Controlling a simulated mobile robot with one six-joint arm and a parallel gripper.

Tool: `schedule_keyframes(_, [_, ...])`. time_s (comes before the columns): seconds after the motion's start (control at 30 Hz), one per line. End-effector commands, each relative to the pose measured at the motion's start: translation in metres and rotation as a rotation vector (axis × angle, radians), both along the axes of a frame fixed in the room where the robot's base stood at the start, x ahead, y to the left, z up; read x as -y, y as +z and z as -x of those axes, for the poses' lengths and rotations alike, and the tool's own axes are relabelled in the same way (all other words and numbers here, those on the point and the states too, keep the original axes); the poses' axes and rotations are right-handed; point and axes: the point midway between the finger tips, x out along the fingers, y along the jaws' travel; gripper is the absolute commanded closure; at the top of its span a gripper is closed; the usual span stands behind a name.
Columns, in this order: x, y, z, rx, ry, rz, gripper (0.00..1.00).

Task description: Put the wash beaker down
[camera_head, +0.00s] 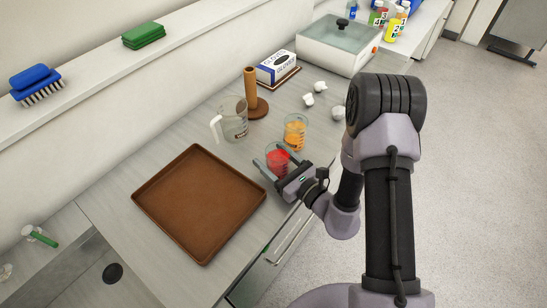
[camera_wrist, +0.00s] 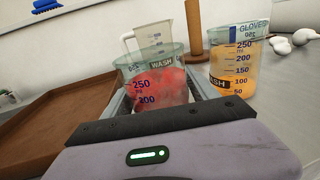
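The wash beaker with red contents (camera_head: 278,157) is between the two fingers of my gripper (camera_head: 277,162), which appear to touch its sides. In the wrist view the beaker (camera_wrist: 160,85) is upright, with a WASH label and blue volume marks. Its base is hidden by the gripper, so I cannot tell if it touches the counter. A second beaker with orange liquid (camera_head: 295,132) stands just behind it, apart; in the wrist view it (camera_wrist: 236,65) also bears a partly hidden label.
A brown tray (camera_head: 200,203) lies on the counter to the left. A clear jug (camera_head: 234,121), a brown post on a round base (camera_head: 251,95), a glove box (camera_head: 277,67) and crumpled white pieces (camera_head: 309,99) stand behind. The counter's front edge is close to my gripper.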

Motion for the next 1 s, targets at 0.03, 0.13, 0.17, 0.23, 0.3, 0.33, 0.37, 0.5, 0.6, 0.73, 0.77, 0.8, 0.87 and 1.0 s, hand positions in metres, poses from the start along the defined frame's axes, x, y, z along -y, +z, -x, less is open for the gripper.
schedule_keyframes(0.03, [0.0,0.0,0.0,-0.001,-0.001,0.001,0.2])
schedule_keyframes(0.13, [0.0,0.0,0.0,-0.001,-0.001,0.001,0.18])
schedule_keyframes(0.17, [0.0,0.0,0.0,-0.001,-0.001,0.001,0.18])
schedule_keyframes(0.23, [0.0,0.0,0.0,-0.001,-0.001,0.001,0.18])
schedule_keyframes(0.3, [0.0,0.0,0.0,-0.001,-0.001,0.001,0.18])
schedule_keyframes(0.33, [0.0,0.001,0.0,-0.001,-0.001,0.001,0.18])
schedule_keyframes(0.37, [0.0,0.002,0.0,-0.001,-0.001,0.001,0.18])
schedule_keyframes(0.5, [0.01,0.003,0.008,-0.004,-0.004,0.0,0.18])
schedule_keyframes(0.6, [0.024,0.003,0.025,-0.005,-0.007,-0.001,0.18])
schedule_keyframes(0.73, [0.044,0.004,0.048,-0.004,-0.007,-0.002,0.18])
schedule_keyframes(0.77, [0.049,0.004,0.054,-0.004,-0.007,0.0,0.18])
schedule_keyframes(0.8, [0.055,0.004,0.06,-0.005,-0.007,-0.001,0.18])
schedule_keyframes(0.87, [0.063,0.004,0.071,-0.003,-0.007,-0.002,0.18])
schedule_keyframes(1.0, [0.076,0.004,0.086,-0.002,-0.003,-0.001,0.18])
